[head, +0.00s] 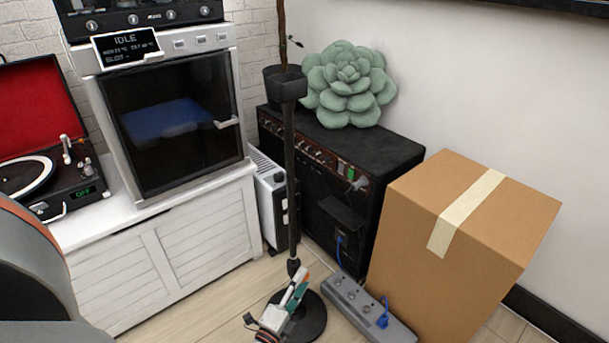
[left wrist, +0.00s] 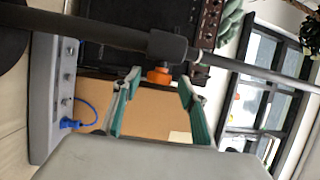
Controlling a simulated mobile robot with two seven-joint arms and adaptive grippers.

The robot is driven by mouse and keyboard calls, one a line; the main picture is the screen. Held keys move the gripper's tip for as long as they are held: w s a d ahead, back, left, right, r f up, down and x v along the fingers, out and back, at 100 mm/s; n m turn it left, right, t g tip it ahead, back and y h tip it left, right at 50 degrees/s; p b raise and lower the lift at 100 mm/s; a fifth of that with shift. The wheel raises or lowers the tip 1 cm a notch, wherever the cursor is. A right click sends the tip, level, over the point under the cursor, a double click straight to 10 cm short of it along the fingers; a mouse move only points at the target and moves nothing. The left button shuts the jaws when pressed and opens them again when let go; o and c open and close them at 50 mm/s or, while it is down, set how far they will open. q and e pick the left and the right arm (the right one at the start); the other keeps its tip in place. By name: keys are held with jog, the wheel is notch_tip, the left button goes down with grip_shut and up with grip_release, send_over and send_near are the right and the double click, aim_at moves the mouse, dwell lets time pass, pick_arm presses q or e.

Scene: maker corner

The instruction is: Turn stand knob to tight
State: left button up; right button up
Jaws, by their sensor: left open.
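The stand's thin black pole (head: 290,180) rises from a round black base (head: 314,325) on the floor. In the left wrist view the pole (left wrist: 90,32) crosses the top with a thicker collar (left wrist: 167,46). An orange knob (left wrist: 158,77) sticks out from that collar; a small orange patch of it shows in the head view (head: 304,272). My left gripper (head: 298,283) is low beside the pole, its green-padded fingers open. In the left wrist view the knob appears between the fingertips (left wrist: 160,84); contact cannot be told. My right gripper is not in view.
A grey power strip (head: 352,306) with a blue plug lies right of the base. A cardboard box (head: 430,240) and a black amplifier (head: 345,160) stand behind. A white heater (head: 270,198) and white cabinet (head: 200,245) are to the left. Floor is free in front of the cabinet.

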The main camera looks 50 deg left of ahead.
pick_arm(q)
jog(key=shift+x, duration=1.15)
jog(key=c, duration=1.1)
jog(key=shift+a, duration=0.1)
